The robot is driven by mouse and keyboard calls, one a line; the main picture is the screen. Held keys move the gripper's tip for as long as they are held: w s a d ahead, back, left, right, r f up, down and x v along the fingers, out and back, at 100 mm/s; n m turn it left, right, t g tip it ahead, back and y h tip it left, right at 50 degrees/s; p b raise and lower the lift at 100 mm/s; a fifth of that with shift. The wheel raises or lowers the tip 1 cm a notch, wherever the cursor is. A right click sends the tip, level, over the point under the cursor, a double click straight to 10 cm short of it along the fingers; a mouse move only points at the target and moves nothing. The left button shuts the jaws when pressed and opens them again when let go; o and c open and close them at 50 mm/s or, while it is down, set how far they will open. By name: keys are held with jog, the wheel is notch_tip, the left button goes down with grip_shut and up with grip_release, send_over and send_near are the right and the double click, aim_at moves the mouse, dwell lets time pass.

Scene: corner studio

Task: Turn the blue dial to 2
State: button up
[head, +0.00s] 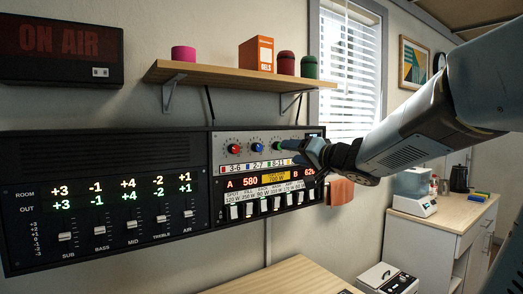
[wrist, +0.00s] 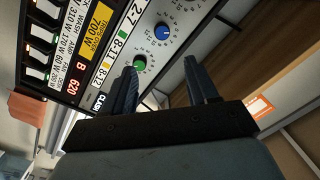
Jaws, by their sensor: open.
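The blue dial (head: 256,146) is on the upper part of the control panel, between a red dial (head: 233,148) and a green dial (head: 278,146). In the wrist view the blue dial (wrist: 162,32) lies ahead of the fingertips, with a ring of small marks around it; I cannot read its setting. My gripper (head: 291,152) is in front of the panel's right part, near the green dial. In the wrist view my gripper (wrist: 162,66) is open and nothing shows between its fingers. The green dial (wrist: 139,64) is beside the left fingertip. My gripper hides the panel right of the green dial.
Below the dials are a legend strip, a lit display (head: 275,178) and a row of white switches (head: 248,209). A mixer panel (head: 108,195) with sliders is to the left. A wooden shelf (head: 215,76) hangs above, and a wooden tabletop (head: 285,280) is below.

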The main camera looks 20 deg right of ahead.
aim_at(260, 148)
jog(key=x, duration=1.4)
jog(key=shift+s+a, duration=0.1)
jog(key=shift+c, duration=0.2)
jog(key=c, duration=0.9)
jog(key=shift+d, duration=0.2)
jog(key=shift+c, duration=0.5)
jog(key=shift+a, duration=0.15)
